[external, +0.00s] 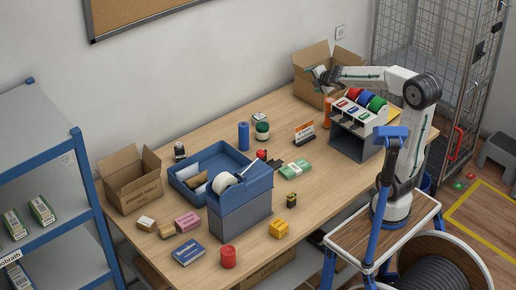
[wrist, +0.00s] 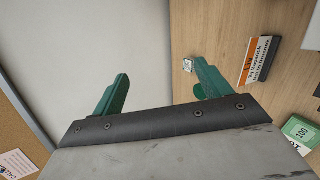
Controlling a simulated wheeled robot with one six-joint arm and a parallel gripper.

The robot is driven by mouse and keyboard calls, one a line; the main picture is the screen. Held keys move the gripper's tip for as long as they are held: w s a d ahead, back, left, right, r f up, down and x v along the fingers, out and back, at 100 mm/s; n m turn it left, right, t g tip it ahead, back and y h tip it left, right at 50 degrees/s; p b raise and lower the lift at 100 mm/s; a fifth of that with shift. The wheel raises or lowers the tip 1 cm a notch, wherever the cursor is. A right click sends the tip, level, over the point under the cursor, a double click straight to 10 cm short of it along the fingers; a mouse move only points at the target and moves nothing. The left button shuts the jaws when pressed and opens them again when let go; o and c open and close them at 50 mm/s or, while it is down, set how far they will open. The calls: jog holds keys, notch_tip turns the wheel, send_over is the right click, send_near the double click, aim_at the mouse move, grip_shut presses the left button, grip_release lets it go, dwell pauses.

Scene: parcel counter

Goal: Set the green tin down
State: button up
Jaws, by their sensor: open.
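The green tin (external: 262,130), a short dark green cylinder with a pale top, stands upright on the wooden counter (external: 215,140), right of a blue cylinder. My gripper (external: 317,74) is raised near the wall, by the open cardboard box at the back, well apart from the tin. Its two green fingers (wrist: 160,68) are spread in the wrist view with nothing between them.
A small orange sign (external: 303,132) and a green-and-white box (external: 295,169) are right of the tin. A blue bin (external: 187,184) lies to its left. The spool rack (external: 349,142) and open cardboard box (external: 304,91) stand further right.

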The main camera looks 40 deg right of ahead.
jog(key=s+a+f+m+g+y, duration=0.1)
jog(key=s+a+f+m+g, duration=0.1)
jog(key=s+m, duration=0.4)
jog(key=s+a+f+m+g, duration=0.3)
jog(key=s+m, duration=0.3)
jog(key=s, duration=1.1)
jog(key=s+a+f+m+g+y, duration=0.1)
jog(key=s+f+m+g, duration=0.3)
jog(key=s, duration=0.8)
jog(key=a+m+g, duration=0.1)
jog(key=m, duration=0.1)
jog(key=shift+s+a+f+m+y, duration=0.15)
jog(key=shift+s+a+m+y, duration=0.05)
jog(key=shift+a+m+y, duration=0.15)
